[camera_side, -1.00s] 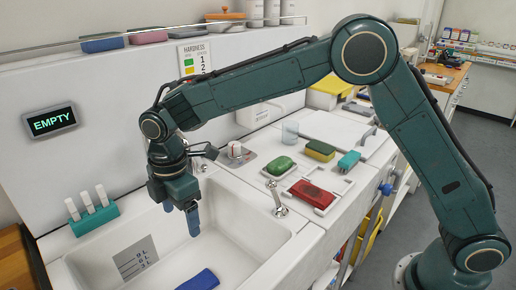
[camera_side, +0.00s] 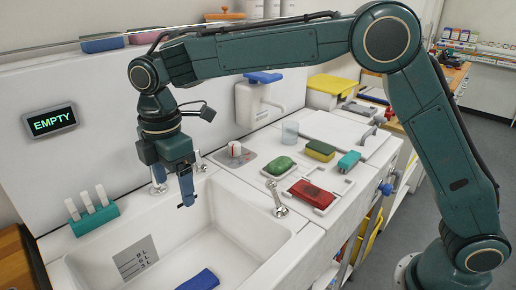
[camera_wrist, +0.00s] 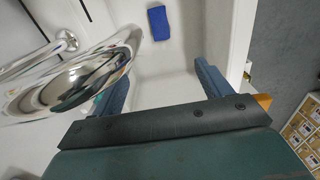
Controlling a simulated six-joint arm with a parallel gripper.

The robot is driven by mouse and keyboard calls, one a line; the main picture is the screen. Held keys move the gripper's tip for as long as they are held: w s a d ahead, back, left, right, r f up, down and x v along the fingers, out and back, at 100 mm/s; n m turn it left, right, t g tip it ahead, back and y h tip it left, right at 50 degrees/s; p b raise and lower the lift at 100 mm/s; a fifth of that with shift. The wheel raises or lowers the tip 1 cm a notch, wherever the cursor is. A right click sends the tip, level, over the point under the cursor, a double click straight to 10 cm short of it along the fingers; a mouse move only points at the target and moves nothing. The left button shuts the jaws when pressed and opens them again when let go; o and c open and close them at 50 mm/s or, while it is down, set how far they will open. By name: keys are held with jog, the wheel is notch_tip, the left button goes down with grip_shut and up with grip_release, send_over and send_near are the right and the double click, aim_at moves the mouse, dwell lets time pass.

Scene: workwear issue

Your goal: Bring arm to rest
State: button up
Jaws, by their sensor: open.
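My gripper (camera_side: 173,192) is open and empty, pointing down above the back part of the white sink (camera_side: 250,238) in the side view. In the wrist view my gripper (camera_wrist: 160,85) shows two blue fingers spread apart with nothing between them. A blue block (camera_side: 199,280) lies on the sink floor, clear of my gripper; it also shows in the wrist view (camera_wrist: 158,22). A shiny metal tap (camera_wrist: 85,80) is close to the left finger in the wrist view and partly covers it. I cannot tell whether they touch.
A display reading EMPTY (camera_side: 50,121) is on the back wall. A teal holder with white sticks (camera_side: 92,218) stands left of the sink. On the right counter are a green soap (camera_side: 280,166), a red block (camera_side: 312,194) and a sponge (camera_side: 320,151). A white dispenser (camera_side: 258,103) is behind.

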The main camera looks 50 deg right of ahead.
jog(key=s+d+r+m+t+y, duration=0.4)
jog(key=s+d+r+t, duration=0.15)
jog(key=r, duration=0.35)
jog(key=s+d+f+m+h, duration=0.2)
jog(key=s+d+m, duration=0.5)
jog(key=s+d, duration=0.3)
jog(key=s+d+f+m+h, duration=0.2)
jog(key=s+d+m, duration=0.5)
jog(key=s+d, duration=0.3)
jog(key=shift+s+d, duration=0.2)
jog(key=shift+s, duration=1.15)
